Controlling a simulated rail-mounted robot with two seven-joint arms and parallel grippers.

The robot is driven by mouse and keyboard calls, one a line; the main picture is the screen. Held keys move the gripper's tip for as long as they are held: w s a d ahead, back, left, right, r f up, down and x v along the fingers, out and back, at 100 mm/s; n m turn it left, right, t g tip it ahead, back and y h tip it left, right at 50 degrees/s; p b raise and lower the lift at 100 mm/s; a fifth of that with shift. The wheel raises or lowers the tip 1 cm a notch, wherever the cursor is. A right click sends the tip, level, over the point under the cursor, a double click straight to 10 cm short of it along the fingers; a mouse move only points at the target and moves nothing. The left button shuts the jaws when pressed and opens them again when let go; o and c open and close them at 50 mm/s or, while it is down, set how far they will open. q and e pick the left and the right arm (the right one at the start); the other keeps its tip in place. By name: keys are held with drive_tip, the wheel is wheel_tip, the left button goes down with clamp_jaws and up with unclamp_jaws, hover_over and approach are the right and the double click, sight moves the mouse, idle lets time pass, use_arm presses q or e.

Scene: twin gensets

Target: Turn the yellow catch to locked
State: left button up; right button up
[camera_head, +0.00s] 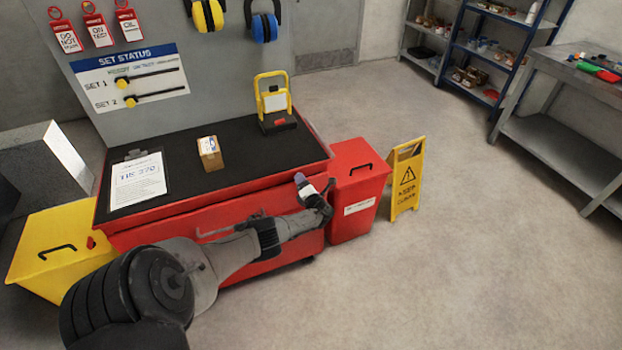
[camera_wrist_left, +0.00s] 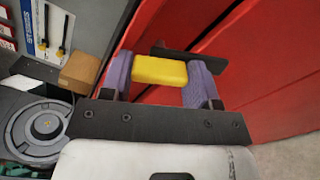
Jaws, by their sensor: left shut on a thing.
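The yellow catch (camera_wrist_left: 160,70) is a small yellow block in the left wrist view, in front of the red cabinet side. My left gripper is shut on it, with one purple finger (camera_wrist_left: 118,75) on the left and the other (camera_wrist_left: 196,84) on the right. In the head view my left gripper (camera_head: 313,192) is at the right end of the red cabinet (camera_head: 230,195), and the catch cannot be made out there. A dark bar (camera_wrist_left: 205,58) lies just behind the catch. Any locked marking is not visible. My right gripper is not in view.
A red bin (camera_head: 362,165) and a yellow floor sign (camera_head: 405,180) stand close to the right of my left gripper. The black cabinet top holds a clipboard (camera_head: 138,180), a small box (camera_head: 210,153) and a yellow lamp (camera_head: 274,102). The floor in front is clear.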

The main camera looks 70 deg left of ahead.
use_arm(q)
drive_tip(key=m+p, duration=0.1)
drive_tip(key=m, duration=0.3)
drive_tip(key=shift+r, duration=0.15)
drive_tip(key=shift+m, duration=0.4)
drive_tip(key=o, duration=1.3)
drive_tip(key=shift+d, duration=0.1)
drive_tip(key=shift+w+d+p, duration=0.2)
drive_tip(key=shift+d+p, duration=1.7)
drive_tip(key=shift+d, duration=1.55)
drive_tip(key=shift+w+d+p, duration=0.15)
drive_tip(key=shift+d+p, duration=1.75)
drive_tip(key=shift+d, duration=1.5)
